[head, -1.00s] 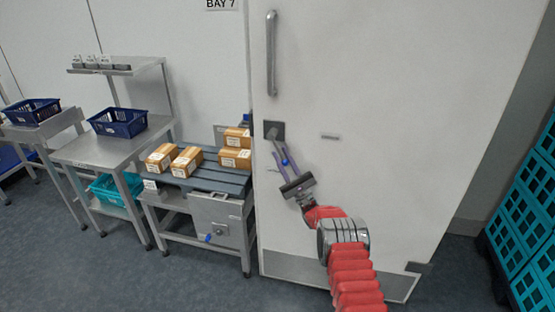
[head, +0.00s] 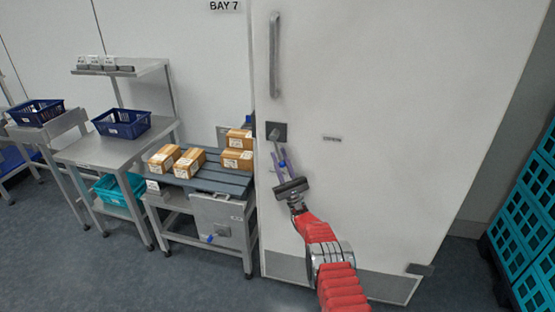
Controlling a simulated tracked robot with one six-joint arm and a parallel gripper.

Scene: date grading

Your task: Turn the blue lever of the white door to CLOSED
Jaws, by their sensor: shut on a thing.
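The white door (head: 400,120) fills the right half of the head view, with a grey vertical handle (head: 275,55). Below the handle is a dark square plate (head: 276,131) that carries the lever. The lever (head: 275,143) runs down from the plate, tilted slightly right; its blue part (head: 282,164) shows between my fingers. My gripper (head: 281,160) is shut on the lever, reaching up to it from below. A small label (head: 332,139) to the right of the plate is too small to read.
A slatted grey table (head: 215,180) with several brown cartons stands left of the door. A steel bench (head: 110,150) holds a blue basket (head: 122,124). Teal crates (head: 530,220) stand at the far right. Grey floor (head: 120,270) is clear at the front left.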

